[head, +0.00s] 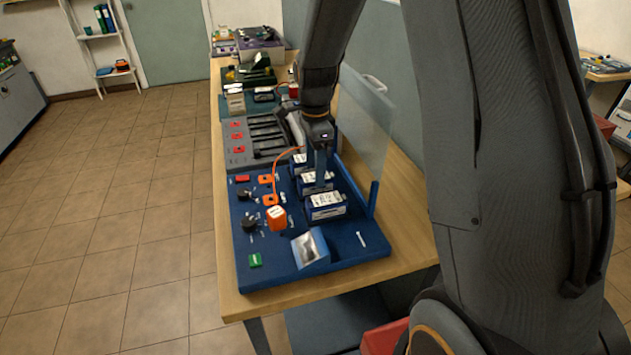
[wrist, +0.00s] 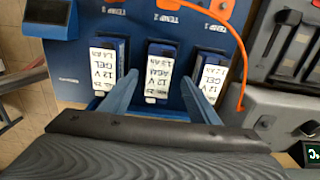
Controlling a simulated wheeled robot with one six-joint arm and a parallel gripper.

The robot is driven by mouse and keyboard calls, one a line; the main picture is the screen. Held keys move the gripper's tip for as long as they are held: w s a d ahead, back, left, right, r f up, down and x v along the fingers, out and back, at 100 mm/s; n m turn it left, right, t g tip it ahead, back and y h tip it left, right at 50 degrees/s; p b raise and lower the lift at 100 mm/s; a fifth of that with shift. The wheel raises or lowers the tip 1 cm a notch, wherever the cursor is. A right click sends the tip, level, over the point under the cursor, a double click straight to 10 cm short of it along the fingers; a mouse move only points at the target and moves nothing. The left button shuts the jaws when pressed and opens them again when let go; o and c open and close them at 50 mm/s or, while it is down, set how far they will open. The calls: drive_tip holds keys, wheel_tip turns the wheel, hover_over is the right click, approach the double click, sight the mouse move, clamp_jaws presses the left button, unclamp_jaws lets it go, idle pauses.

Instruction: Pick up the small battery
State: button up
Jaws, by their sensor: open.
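Three small blue batteries with white labels stand in a row on a blue panel (head: 285,268). In the head view they are the near battery (head: 326,206), the middle battery (head: 316,181) and the far battery (head: 300,160). In the wrist view I see a left battery (wrist: 106,65), a middle battery (wrist: 160,72) marked 12 V AGM, and a right battery (wrist: 211,76) marked 12 V GEL. My gripper (wrist: 160,82) is open, its fingers on either side of the middle battery. It also shows in the head view (head: 319,184), pointing down at the row. I cannot tell whether the fingers touch.
A clear upright screen (head: 366,125) stands right of the row. An orange cable (wrist: 240,60) passes near the right battery. An orange block (head: 277,218) and knobs are left of the row. A grey charger unit (head: 240,145) lies beyond. The tiled floor at left is clear.

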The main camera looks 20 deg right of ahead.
drive_tip(key=shift+s+f+p, duration=0.15)
drive_tip(key=shift+f+p, duration=0.4)
drive_tip(key=shift+f, duration=1.2)
clamp_jaws()
